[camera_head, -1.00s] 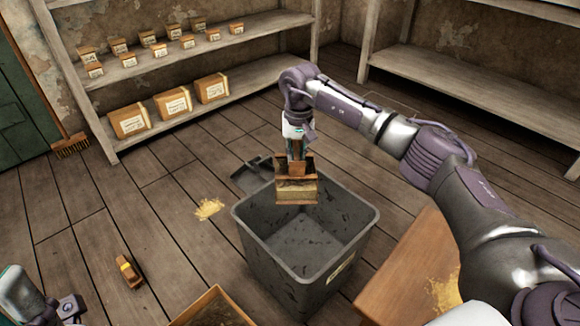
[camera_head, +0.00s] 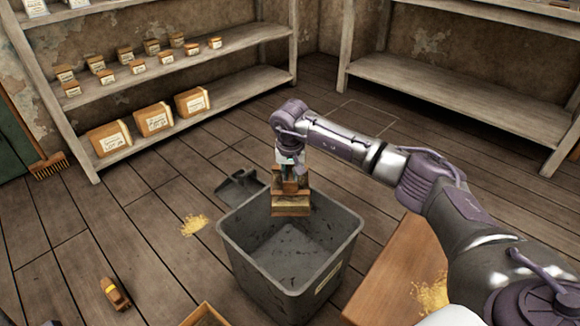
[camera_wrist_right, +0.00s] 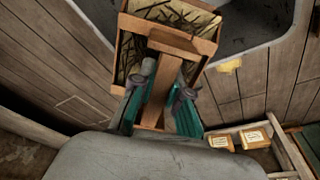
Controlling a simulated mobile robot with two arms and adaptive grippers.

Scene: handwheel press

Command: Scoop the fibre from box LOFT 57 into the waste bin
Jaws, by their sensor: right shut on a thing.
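My right gripper (camera_head: 289,170) is shut on the handle of a wooden scoop (camera_head: 291,203), which hangs over the far part of the grey waste bin (camera_head: 228,240). The bin's visible inside is mostly bare with dark specks. An open wooden box (camera_head: 205,308) is cut off at the bottom edge; no LOFT 57 label is readable.
Loose yellow fibre lies on the floor (camera_head: 193,225) left of the bin and on the wooden surface (camera_head: 385,290) at right. A dustpan (camera_head: 240,185) lies behind the bin, a brush (camera_head: 114,294) on the floor at left. Shelves (camera_head: 190,127) hold several labelled boxes.

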